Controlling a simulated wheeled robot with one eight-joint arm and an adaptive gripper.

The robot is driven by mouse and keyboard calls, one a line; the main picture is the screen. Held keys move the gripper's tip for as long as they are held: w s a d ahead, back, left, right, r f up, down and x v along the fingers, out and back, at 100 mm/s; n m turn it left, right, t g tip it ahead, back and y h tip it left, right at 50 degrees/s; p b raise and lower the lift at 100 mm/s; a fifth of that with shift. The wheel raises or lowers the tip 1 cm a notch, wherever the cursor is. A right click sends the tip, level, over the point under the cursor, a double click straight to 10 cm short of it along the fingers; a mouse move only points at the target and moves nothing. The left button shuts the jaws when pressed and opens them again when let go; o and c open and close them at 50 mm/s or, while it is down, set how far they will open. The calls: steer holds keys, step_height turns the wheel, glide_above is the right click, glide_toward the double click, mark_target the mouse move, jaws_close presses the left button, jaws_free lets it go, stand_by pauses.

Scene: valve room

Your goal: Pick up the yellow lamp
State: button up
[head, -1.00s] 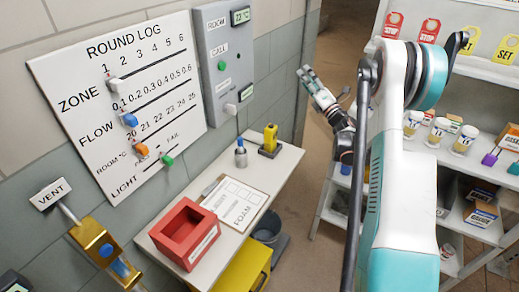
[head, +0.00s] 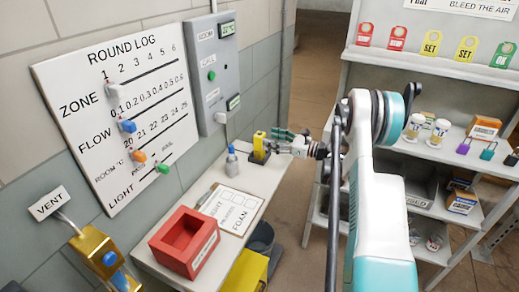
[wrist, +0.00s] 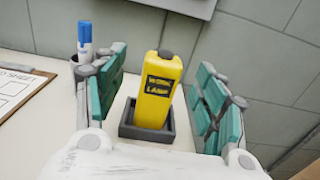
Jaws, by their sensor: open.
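The yellow lamp (wrist: 158,92) stands upright in a shallow dark grey holder (wrist: 130,128) on the white shelf table. In the head view the lamp (head: 259,142) is at the far end of the table, close to the wall. My gripper (wrist: 162,100) is open, with its green-padded fingers on either side of the lamp and a visible gap on each side. In the head view my gripper (head: 283,142) reaches in from the right, beside the lamp. The lamp's lower end is hidden inside the holder.
A blue-capped marker (wrist: 85,36) stands in a grey cup just left of my left finger. A clipboard (head: 233,208) and a red open box (head: 186,240) lie nearer on the table (head: 262,192). Shelves with jars and tags (head: 440,80) stand at the right.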

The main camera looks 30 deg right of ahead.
mark_target(260, 132)
steer(key=shift+r+b+x, duration=0.2)
steer(key=shift+b+x, duration=0.95)
steer(key=shift+x, duration=1.95)
steer(key=shift+w+d+r, duration=0.1)
steer(key=shift+w+d, duration=0.05)
steer(key=shift+d, duration=0.05)
jaws_close()
